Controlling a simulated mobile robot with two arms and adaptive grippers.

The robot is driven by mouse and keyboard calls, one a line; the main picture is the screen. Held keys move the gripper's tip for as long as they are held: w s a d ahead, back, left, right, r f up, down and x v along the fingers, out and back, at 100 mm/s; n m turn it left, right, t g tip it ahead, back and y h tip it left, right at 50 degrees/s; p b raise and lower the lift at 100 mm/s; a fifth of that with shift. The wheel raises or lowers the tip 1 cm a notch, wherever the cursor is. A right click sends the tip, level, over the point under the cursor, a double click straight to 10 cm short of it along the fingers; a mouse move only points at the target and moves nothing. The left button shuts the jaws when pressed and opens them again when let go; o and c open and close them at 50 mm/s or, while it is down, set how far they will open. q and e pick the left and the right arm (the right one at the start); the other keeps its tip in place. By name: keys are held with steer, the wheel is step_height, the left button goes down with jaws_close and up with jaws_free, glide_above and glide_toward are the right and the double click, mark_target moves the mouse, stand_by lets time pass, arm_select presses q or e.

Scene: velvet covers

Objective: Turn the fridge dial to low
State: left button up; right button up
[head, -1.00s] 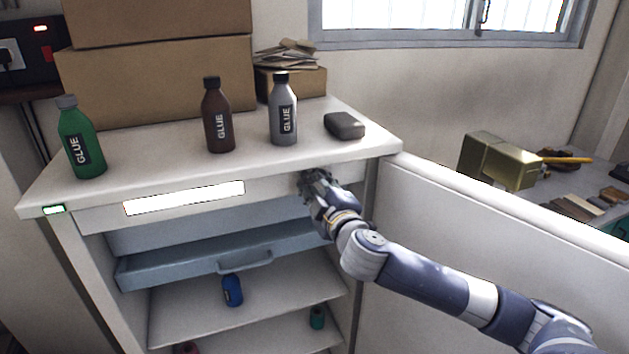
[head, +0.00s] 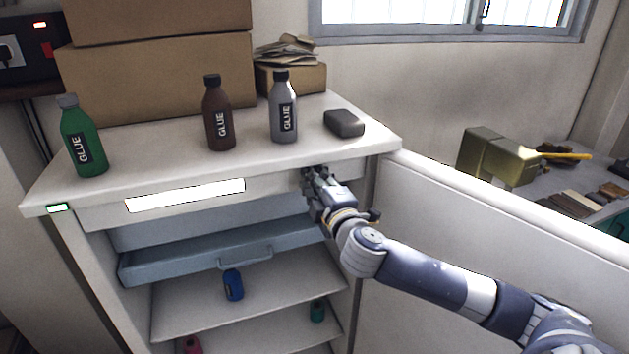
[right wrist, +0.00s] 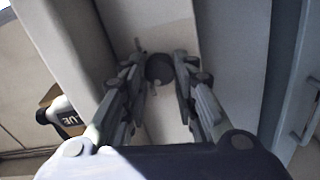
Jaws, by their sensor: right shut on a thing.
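The open fridge (head: 90,208) has a white top and a pale panel under its top edge. The dial (right wrist: 159,70) is a small dark round knob on that panel, seen in the right wrist view. My right gripper (head: 312,178) reaches it at the panel's right end. In the right wrist view my right gripper (right wrist: 159,64) has its fingers on either side of the dial, shut on it. In the head view the gripper hides the dial, and I cannot read its setting. My left gripper is not in view.
Green (head: 84,140), brown (head: 218,115) and grey (head: 283,110) glue bottles and a dark block (head: 344,123) stand on top. The open door (head: 480,210) extends right, behind my arm. A blue drawer (head: 190,262) and shelves with small bottles lie below.

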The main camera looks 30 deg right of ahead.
steer(key=o, duration=1.1)
steer(key=v, duration=1.2)
